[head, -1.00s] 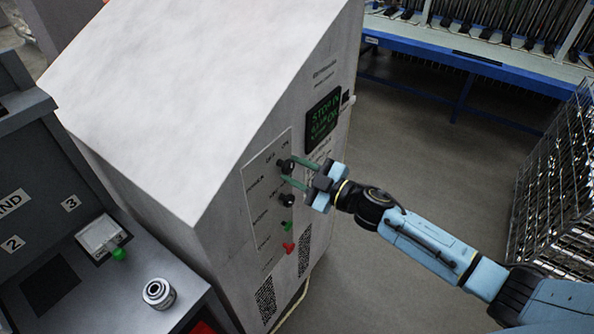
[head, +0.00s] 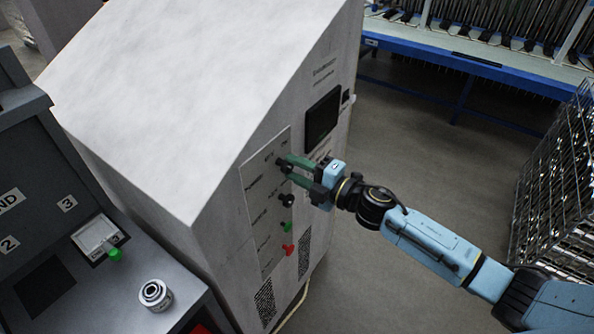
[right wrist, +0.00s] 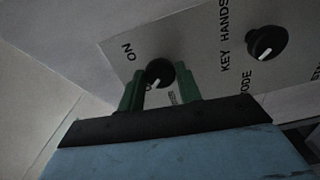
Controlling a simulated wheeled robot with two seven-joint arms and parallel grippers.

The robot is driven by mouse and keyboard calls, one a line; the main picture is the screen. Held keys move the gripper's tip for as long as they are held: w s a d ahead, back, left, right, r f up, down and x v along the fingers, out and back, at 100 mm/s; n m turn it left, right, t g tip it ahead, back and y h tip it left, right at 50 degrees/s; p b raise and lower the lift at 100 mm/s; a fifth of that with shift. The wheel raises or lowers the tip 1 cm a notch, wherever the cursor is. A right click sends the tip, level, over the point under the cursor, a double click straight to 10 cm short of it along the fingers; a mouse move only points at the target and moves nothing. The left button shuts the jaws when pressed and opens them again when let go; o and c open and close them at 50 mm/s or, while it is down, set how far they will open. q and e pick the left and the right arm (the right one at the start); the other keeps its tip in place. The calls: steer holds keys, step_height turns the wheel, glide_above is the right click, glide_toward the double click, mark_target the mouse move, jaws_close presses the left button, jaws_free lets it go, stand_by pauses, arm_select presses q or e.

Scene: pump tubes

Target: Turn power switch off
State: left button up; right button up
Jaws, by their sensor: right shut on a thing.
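The power switch is a round black knob (head: 282,165) at the top of the light control panel on the white machine's front. My right gripper (head: 290,168) reaches it from the right, its two green fingers shut on the knob. In the right wrist view the knob (right wrist: 160,72) sits between the green fingers of my right gripper (right wrist: 160,82). Its white mark points downward, away from the "ON" label at its upper left. The display (head: 322,117) above the panel is dark. My left gripper is not in view.
A second black knob (head: 286,200) sits just below, with a green button (head: 287,228) and a red button (head: 288,250) under it. A dark grey console with a metal cylinder (head: 156,294) is at left. A wire rack (head: 556,180) stands at right, with open floor between.

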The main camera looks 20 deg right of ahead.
steer(key=shift+n, duration=0.6)
steer(key=o, duration=1)
steer(key=b+v, duration=0.2)
steer(key=v, duration=1.1)
steer(key=shift+s+d, duration=0.15)
